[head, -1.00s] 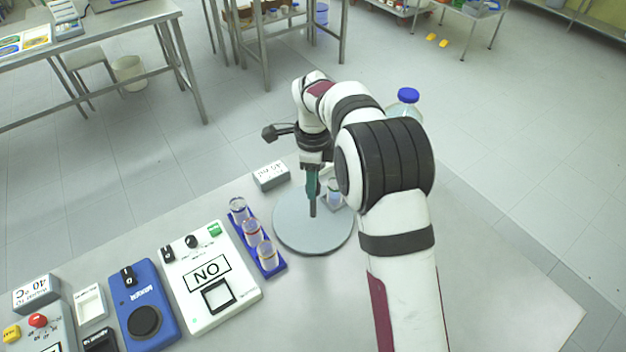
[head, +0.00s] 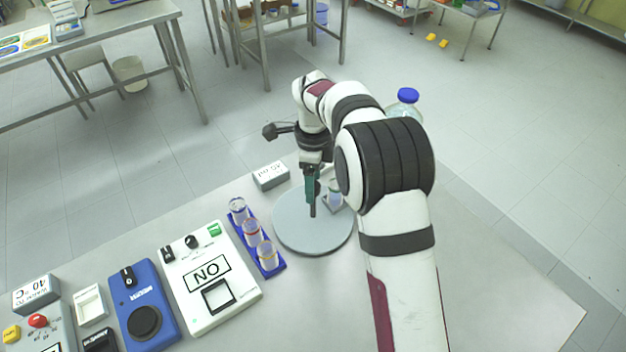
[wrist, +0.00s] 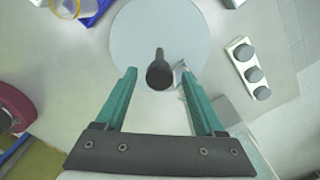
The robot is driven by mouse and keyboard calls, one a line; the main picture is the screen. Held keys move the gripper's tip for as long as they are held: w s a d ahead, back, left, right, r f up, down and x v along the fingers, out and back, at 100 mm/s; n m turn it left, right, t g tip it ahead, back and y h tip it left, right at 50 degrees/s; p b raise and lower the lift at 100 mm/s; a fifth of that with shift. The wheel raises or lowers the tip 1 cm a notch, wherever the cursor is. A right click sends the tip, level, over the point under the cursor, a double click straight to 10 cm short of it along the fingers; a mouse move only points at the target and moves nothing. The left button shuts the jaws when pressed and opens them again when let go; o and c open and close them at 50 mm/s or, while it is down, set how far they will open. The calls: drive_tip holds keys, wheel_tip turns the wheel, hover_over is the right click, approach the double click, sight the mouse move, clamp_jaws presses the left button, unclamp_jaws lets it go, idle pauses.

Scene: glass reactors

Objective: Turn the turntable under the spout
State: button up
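The turntable is a pale grey round disc (head: 312,232) on the bench; it also shows in the wrist view (wrist: 150,30). A dark upright peg (wrist: 159,72) stands on the disc. My gripper (head: 311,200) points down above the disc, at the peg. In the wrist view my gripper (wrist: 158,70) has its two teal fingers apart, one on each side of the peg, with visible gaps. I cannot make out the spout.
A blue rack (head: 279,267) with three vials stands left of the disc. A white device (head: 240,290) and a blue device (head: 152,325) are farther left. A blue-capped bottle (head: 407,96) is partly behind my arm. The bench at front right is clear.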

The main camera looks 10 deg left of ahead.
wheel_tip(320, 180, up, 16)
idle(0.5)
drive_tip(key=shift+f, duration=0.15)
drive_tip(key=s+d+r+n, duration=0.3)
drive_tip(key=s+d+n, duration=0.1)
drive_tip(key=s+d, duration=0.45)
drive_tip(key=s+d+f+n, duration=0.2)
drive_tip(key=s+f+n, duration=0.1)
drive_tip(key=s, duration=0.5)
drive_tip(key=s+d+f+n+y, duration=0.1)
drive_tip(key=s+d+f+n, duration=0.1)
drive_tip(key=s, duration=0.6)
drive_tip(key=s+d+f+n, duration=0.3)
drive_tip(key=s+f, duration=0.1)
drive_tip(key=s, duration=0.4)
drive_tip(key=shift+n+y, duration=0.3)
drive_tip(key=shift+y, duration=0.1)
drive_tip(key=shift+d+f, duration=0.1)
